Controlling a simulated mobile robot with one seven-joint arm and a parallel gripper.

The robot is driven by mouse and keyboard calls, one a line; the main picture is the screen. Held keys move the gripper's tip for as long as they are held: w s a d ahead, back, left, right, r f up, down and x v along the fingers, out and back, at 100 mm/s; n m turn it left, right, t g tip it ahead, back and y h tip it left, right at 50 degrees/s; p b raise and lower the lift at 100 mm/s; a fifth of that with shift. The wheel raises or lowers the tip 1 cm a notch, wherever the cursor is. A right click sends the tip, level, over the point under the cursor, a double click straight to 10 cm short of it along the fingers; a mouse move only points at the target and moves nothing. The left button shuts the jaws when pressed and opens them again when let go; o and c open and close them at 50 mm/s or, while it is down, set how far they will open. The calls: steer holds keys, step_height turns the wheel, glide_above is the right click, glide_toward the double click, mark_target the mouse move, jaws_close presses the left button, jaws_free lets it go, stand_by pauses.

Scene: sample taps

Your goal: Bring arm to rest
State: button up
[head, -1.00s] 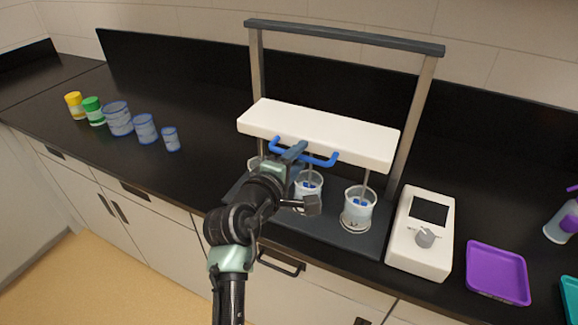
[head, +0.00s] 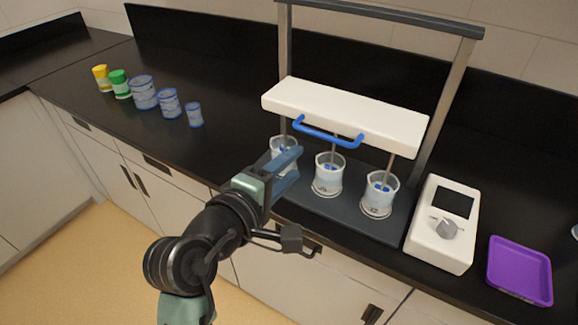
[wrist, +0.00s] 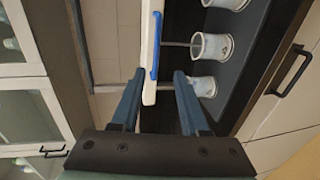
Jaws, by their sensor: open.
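My gripper (head: 286,172) is open and empty, with two blue fingers. In the head view it is in front of the left end of the stirring stand, overlapping the leftmost beaker in the picture. In the wrist view my gripper (wrist: 158,100) has its fingers spread wide, with the white head's end and blue handle (wrist: 156,46) seen beyond the gap. The blue handle (head: 328,136) is on the front of the white head (head: 345,115) and is apart from my fingers.
Three beakers stand on the stand's dark base (head: 350,206), among them the middle one (head: 328,176) and right one (head: 380,196). A white control box (head: 437,245) and purple tray (head: 519,272) are at right. Blue-rimmed containers (head: 168,103) and two jars are at left. The counter between is clear.

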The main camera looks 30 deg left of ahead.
stand_by(0.4)
steer(key=w+d+r+m+t+y, duration=0.1)
steer(key=d+r+m+t, duration=0.3)
steer(key=r, duration=0.6)
steer(key=w+d+r+m+t, duration=0.1)
steer(key=d+r+m, duration=0.5)
steer(key=r, duration=0.4)
steer(key=s+d+r+m+t, duration=0.3)
steer(key=s+d+r, duration=0.1)
steer(key=r, duration=0.5)
steer(key=s+d+r+m+t+p, duration=0.1)
steer(key=s+d+r+m+t, duration=0.2)
steer(key=r, duration=0.7)
steer(key=s+d+m, duration=0.1)
steer(key=s+d, duration=0.1)
steer(key=s, duration=0.1)
steer(key=shift+s+d+r+m+t, duration=0.2)
steer(key=shift+s+m+t, duration=0.1)
steer(key=shift+s+t, duration=0.1)
steer(key=shift+f, duration=0.1)
